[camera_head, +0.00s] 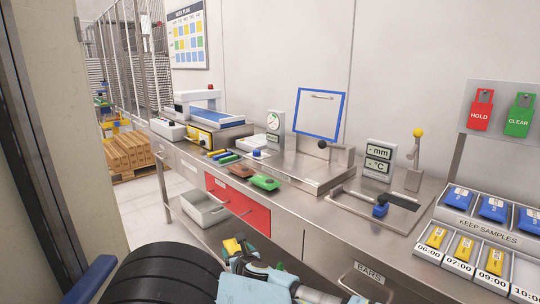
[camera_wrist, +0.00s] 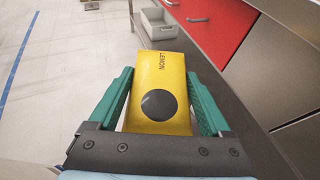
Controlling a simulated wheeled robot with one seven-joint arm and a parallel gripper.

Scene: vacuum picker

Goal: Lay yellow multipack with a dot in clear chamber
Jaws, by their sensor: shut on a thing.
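My gripper (camera_wrist: 160,76) is shut on a yellow multipack (camera_wrist: 168,66) marked LEMON, with a dark round dot on its face. The green fingers press its two sides. In the head view the yellow multipack (camera_head: 232,246) shows low in front of the counter, partly hidden by my gripper (camera_head: 245,249). A steel chamber (camera_head: 285,167) is set on the counter, farther back and to the right of my gripper. Its clear lid (camera_head: 319,113) with a blue frame stands raised. The inside of the chamber is hard to make out.
Sample racks (camera_head: 487,238) stand at the right. A grey bin (camera_head: 205,210) sits below the counter, near red drawers (camera_head: 240,204).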

